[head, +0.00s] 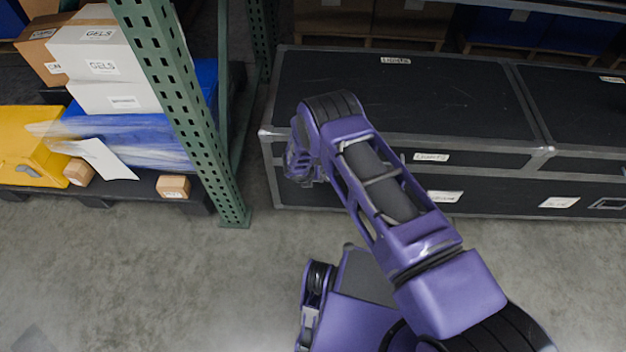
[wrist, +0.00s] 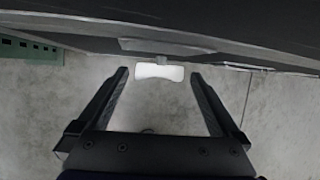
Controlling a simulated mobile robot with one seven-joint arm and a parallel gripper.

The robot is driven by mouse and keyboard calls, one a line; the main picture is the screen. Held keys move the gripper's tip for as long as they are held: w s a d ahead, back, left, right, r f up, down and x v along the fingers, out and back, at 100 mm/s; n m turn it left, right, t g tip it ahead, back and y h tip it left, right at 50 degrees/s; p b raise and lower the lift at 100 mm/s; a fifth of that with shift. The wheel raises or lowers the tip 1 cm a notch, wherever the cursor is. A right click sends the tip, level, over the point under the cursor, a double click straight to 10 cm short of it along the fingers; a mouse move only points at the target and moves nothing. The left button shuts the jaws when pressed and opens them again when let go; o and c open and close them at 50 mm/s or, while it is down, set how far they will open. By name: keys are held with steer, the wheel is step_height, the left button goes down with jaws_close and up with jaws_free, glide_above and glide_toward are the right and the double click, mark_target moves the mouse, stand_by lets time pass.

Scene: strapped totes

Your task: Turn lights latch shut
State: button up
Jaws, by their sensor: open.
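A long black case (head: 300,85) with metal edges carries a "LIGHTS" label on its lid and another on its front. In the wrist view, the dark case edge (wrist: 215,35) runs across the top. A small bright plate (wrist: 160,71), which looks like the latch, hangs just below that edge. My gripper (wrist: 160,77) is open, one finger on each side of the plate, with a gap on both sides. I cannot tell the depth between plate and fingers, or how the latch is turned. In the head view, my arm hides the latch and the fingertips.
A green rack post (head: 185,110) stands left of the case. Left of it, a shelf holds white boxes (head: 100,65), a yellow bin (head: 30,140) and a small carton (head: 173,187). Another black case (head: 580,105) adjoins on the right. The concrete floor (head: 150,270) in front is clear.

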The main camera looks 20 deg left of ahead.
steer(key=c, duration=1.3)
steer(key=shift+r+y, duration=0.1)
steer(key=shift+y, duration=0.2)
steer(key=shift+d+r+p, duration=0.2)
steer(key=shift+p, duration=0.65)
steer(key=y+p, duration=0.1)
steer(key=p, duration=0.2)
steer(key=shift+w+d+m+p, duration=0.1)
steer(key=shift+d+m+p, duration=0.1)
steer(key=shift+m+p, duration=0.15)
steer(key=shift+a+f+y+p, duration=0.1)
steer(key=shift+f+y+p, duration=0.2)
steer(key=shift+p, duration=0.4)
steer(key=o, duration=1.3)
